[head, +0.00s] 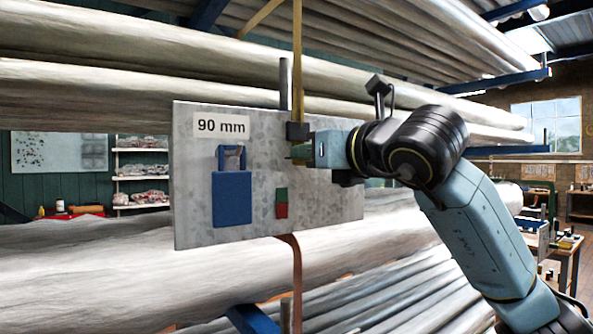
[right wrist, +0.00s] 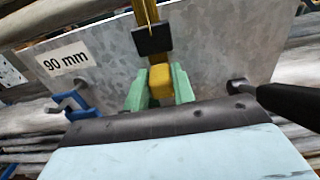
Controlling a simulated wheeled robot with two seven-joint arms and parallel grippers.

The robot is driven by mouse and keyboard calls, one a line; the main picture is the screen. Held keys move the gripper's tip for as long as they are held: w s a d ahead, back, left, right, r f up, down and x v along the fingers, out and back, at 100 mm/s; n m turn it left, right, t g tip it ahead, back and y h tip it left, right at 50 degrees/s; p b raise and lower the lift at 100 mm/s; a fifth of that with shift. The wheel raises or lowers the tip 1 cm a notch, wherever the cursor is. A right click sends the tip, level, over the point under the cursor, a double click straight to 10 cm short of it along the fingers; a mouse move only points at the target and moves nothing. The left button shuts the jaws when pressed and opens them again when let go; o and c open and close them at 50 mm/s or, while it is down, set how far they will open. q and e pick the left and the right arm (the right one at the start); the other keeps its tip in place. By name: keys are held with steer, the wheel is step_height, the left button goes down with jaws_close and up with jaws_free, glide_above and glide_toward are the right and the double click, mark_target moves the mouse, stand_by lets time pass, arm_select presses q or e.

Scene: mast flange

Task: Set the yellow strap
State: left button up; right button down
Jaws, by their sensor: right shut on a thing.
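The yellow strap (head: 297,60) hangs from above, in front of the pipes, down to a black buckle (head: 297,131) near the top of a grey metal plate (head: 335,205). In the right wrist view the strap (right wrist: 148,12) enters the buckle (right wrist: 153,40) from above, and a yellow end piece (right wrist: 160,77) shows below it. My right gripper (head: 300,151) is at the plate just under the buckle. In the wrist view its green fingers (right wrist: 160,92) are closed on both sides of the yellow end piece. My left gripper is out of view.
The plate carries a "90 mm" label (head: 221,126), a blue padlock-shaped piece (head: 232,200) and a green-and-red marker (head: 281,203). A brown strap (head: 296,265) hangs below it. Large wrapped pipes (head: 80,245) lie behind. A workbench (head: 560,245) stands far right.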

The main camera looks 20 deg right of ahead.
steer(key=shift+s+d+r, duration=0.1)
steer(key=shift+r, duration=0.2)
steer(key=c, duration=1.6)
jaws_free()
steer(key=o, duration=0.4)
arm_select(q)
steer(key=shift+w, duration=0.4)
arm_select(e)
steer(key=shift+o, duration=0.2)
steer(key=shift+f, duration=0.1)
arm_select(q)
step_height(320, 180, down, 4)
steer(key=b, duration=0.4)
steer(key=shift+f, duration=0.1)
arm_select(e)
steer(key=v, duration=1.3)
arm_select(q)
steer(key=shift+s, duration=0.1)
arm_select(e)
steer(key=shift+s, duration=0.1)
